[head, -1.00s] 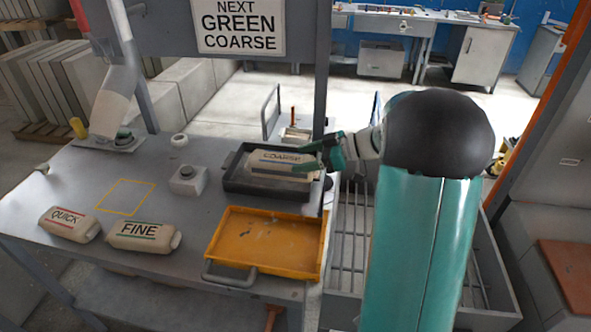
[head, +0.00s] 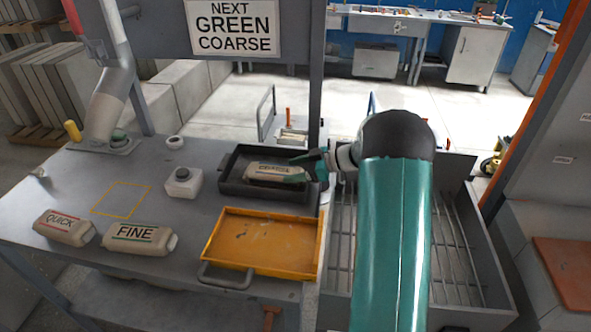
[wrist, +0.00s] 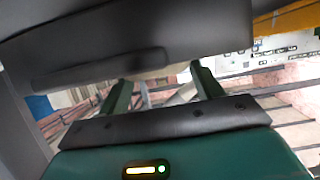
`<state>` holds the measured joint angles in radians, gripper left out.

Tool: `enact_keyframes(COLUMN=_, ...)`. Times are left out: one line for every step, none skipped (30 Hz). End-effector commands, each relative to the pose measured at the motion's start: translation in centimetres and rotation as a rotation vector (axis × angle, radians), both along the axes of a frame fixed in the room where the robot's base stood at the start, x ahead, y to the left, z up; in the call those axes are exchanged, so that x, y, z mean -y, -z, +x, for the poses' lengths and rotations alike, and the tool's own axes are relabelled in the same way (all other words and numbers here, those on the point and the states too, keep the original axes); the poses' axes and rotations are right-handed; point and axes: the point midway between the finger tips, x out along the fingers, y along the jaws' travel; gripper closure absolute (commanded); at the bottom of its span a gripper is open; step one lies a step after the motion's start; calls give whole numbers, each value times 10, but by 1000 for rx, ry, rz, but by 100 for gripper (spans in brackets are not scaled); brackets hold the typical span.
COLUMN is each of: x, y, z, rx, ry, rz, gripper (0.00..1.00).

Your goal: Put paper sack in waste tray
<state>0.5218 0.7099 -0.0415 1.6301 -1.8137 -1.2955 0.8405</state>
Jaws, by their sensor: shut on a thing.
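The paper sack (head: 273,172), pale with a dark printed label and a blue stripe, is at the black tray (head: 232,187) in the head view. My gripper (head: 306,168) is shut on its right end, reaching in from the right. The sack is low within the tray's outline; I cannot tell whether it touches the floor. In the wrist view my gripper's green fingers (wrist: 163,82) run up behind a dark wall, and only a small pale part of the sack shows. An orange tray (head: 262,243) stands empty in front. Neither tray carries a readable name.
Sacks marked QUICK (head: 64,227) and FINE (head: 139,239) lie at the front left of the bench. A small white box (head: 183,183) stands left of the black tray. A sign (head: 234,28) reads NEXT GREEN COARSE. A grated bin (head: 450,240) is at the right.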

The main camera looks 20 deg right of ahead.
Motion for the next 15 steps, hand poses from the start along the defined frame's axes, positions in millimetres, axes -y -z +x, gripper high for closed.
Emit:
enact_keyframes(x=0, y=0, z=0, rx=0, ry=0, rz=0, gripper=61)
enact_keyframes(x=0, y=0, z=0, rx=0, ry=0, rz=0, gripper=61)
enact_keyframes(x=0, y=0, z=0, rx=0, ry=0, rz=0, gripper=61)
enact_keyframes(x=0, y=1, z=0, rx=-1, ry=0, rz=1, gripper=61)
enact_keyframes(x=0, y=2, z=0, rx=-1, ry=0, rz=1, gripper=61)
enact_keyframes(x=0, y=3, z=0, rx=-1, ry=0, rz=1, gripper=61)
enact_keyframes(x=0, y=4, z=0, rx=-1, ry=0, rz=1, gripper=61)
enact_keyframes(x=0, y=4, z=0, rx=-1, ry=0, rz=1, gripper=29)
enact_keyframes(x=0, y=3, z=0, rx=-1, ry=0, rz=1, gripper=21)
enact_keyframes(x=0, y=3, z=0, rx=-1, ry=0, rz=1, gripper=15)
enact_keyframes(x=0, y=3, z=0, rx=-1, ry=0, rz=0, gripper=13)
enact_keyframes(x=0, y=3, z=0, rx=-1, ry=0, rz=0, gripper=13)
enact_keyframes(x=0, y=3, z=0, rx=-1, ry=0, rz=0, gripper=13)
enact_keyframes(x=0, y=3, z=0, rx=-1, ry=0, rz=0, gripper=13)
enact_keyframes(x=0, y=3, z=0, rx=-1, ry=0, rz=0, gripper=13)
